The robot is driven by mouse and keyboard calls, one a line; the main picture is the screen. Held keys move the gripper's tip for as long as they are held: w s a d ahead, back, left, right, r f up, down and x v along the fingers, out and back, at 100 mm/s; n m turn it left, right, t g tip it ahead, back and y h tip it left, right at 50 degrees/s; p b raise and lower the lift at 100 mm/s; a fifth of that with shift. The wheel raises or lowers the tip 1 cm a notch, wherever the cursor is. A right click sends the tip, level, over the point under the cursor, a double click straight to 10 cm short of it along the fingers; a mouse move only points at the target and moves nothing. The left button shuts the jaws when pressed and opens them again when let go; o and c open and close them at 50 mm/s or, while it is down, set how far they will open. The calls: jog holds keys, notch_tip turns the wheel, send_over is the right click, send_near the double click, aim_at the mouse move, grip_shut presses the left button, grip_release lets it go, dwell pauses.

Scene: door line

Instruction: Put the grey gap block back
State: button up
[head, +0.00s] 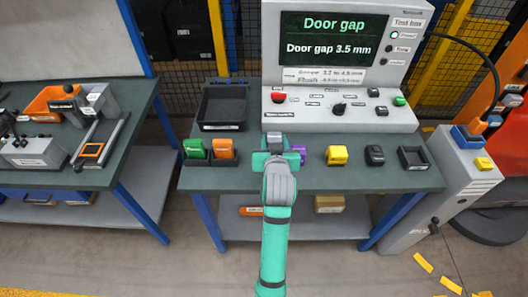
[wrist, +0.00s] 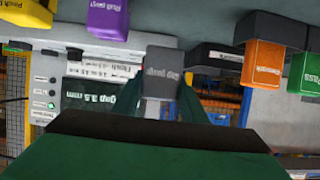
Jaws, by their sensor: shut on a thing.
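The grey gap block (wrist: 163,68), with a "Gap gauge" label, stands out from between my fingers in the wrist view, which is upside down. My gripper (wrist: 168,108) is shut on it. In the head view my gripper (head: 275,150) is over the middle of the green bench top, between the orange block and the purple block. There my own arm and hand mostly hide the grey block. A small empty black tray (head: 412,158) sits at the right end of the bench.
Green (head: 194,148) and orange (head: 223,148) blocks stand in dark holders to the left. Purple (head: 299,151), yellow (head: 337,155) and black (head: 375,155) blocks stand to the right. A larger black bin (head: 222,107) and the door gap console (head: 340,100) are behind. The front bench strip is clear.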

jog(key=a+f, duration=0.1)
jog(key=w+a+f, duration=0.1)
jog(key=a+f, duration=0.1)
jog(key=f, duration=0.1)
jog(key=shift+w+f, duration=0.1)
jog(key=shift+w, duration=0.2)
jog(key=shift+w+a+f, duration=0.1)
jog(key=shift+a+f, duration=0.05)
jog(key=shift+f, duration=1.6)
jog(key=shift+f, duration=0.15)
jog(key=o, duration=1.2)
